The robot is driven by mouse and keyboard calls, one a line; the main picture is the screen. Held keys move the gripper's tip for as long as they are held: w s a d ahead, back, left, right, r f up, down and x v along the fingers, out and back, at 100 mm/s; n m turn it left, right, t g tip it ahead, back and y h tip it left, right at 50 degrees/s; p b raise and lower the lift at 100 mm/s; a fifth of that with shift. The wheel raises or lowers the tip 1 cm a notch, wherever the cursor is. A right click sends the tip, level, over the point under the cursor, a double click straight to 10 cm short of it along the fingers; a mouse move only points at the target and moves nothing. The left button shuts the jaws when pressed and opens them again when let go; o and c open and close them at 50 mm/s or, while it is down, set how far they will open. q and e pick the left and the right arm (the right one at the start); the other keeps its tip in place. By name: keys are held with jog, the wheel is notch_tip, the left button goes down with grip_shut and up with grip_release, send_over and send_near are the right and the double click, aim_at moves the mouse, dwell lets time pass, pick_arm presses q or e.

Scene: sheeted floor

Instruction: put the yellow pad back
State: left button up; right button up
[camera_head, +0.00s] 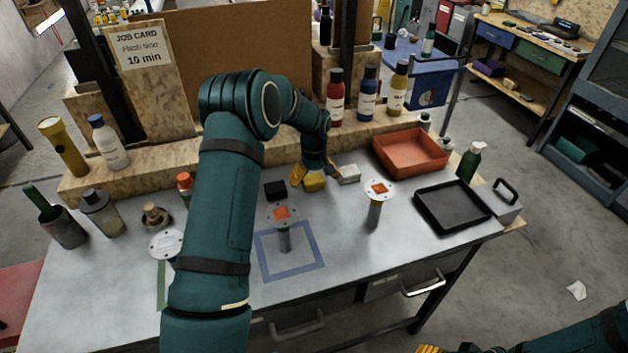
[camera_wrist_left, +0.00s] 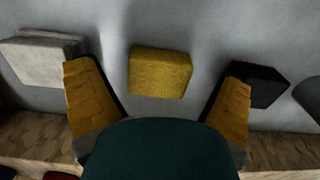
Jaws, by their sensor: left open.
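The yellow pad (camera_head: 314,184) lies on the grey workbench top, between a black block (camera_head: 275,190) and a white block (camera_head: 349,174). My left gripper (camera_head: 316,174) is above the pad with its orange fingers apart. In the left wrist view the pad (camera_wrist_left: 160,73) shows between the two open fingers (camera_wrist_left: 158,82), with clear space on both sides. The gripper does not visibly touch it.
A blue taped square (camera_head: 291,272) marks the bench front, with a disc-topped post (camera_head: 283,218) standing in it. Another post (camera_head: 377,192) stands to the right. An orange bin (camera_head: 411,150) and a black tray (camera_head: 453,205) are at right. A wooden ledge with bottles runs behind.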

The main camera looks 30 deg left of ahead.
aim_at(314, 181)
pick_arm(q)
notch_tip(314, 181, up, 11)
jog(key=p, duration=0.1)
dwell(0.7)
